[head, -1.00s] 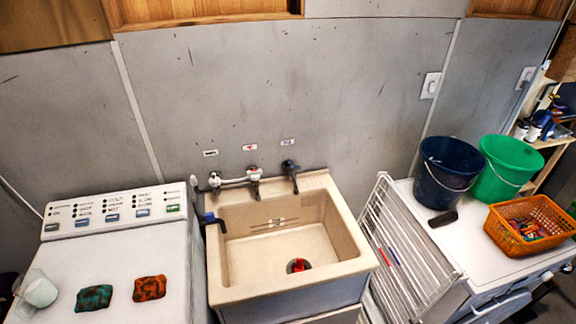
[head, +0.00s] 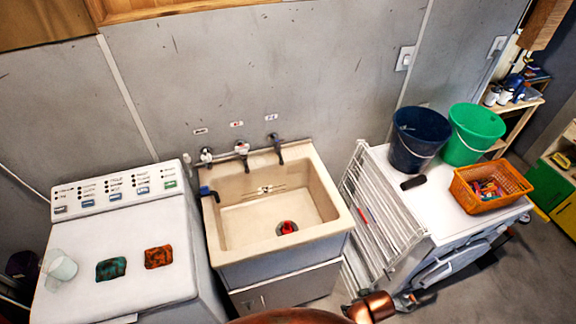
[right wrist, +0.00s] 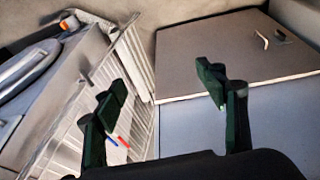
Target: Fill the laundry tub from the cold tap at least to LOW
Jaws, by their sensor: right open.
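The cream laundry tub (head: 330,222) stands against the wall, with a red thing (head: 287,227) at its drain. I see no water in it. Faint level marks (head: 265,190) show on its back wall, too small to read. Above the tub are a left tap (head: 206,155), a middle tap (head: 241,149) under a red-marked label, and a dark right tap (head: 276,145) under a blue-marked label (head: 271,117). A blue-handled fitting (head: 208,192) sits at the left rim. My right gripper (right wrist: 160,92) is open and empty, before the rack and a cabinet front. My left gripper is out of view.
A white washing machine (head: 135,270) with two cloths and a cup stands left. A white drying rack (head: 385,225) leans at the tub's right. Beyond it, a white appliance (head: 430,200) bears a blue bucket (head: 417,140), a green bucket (head: 474,132) and an orange basket (head: 490,187).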

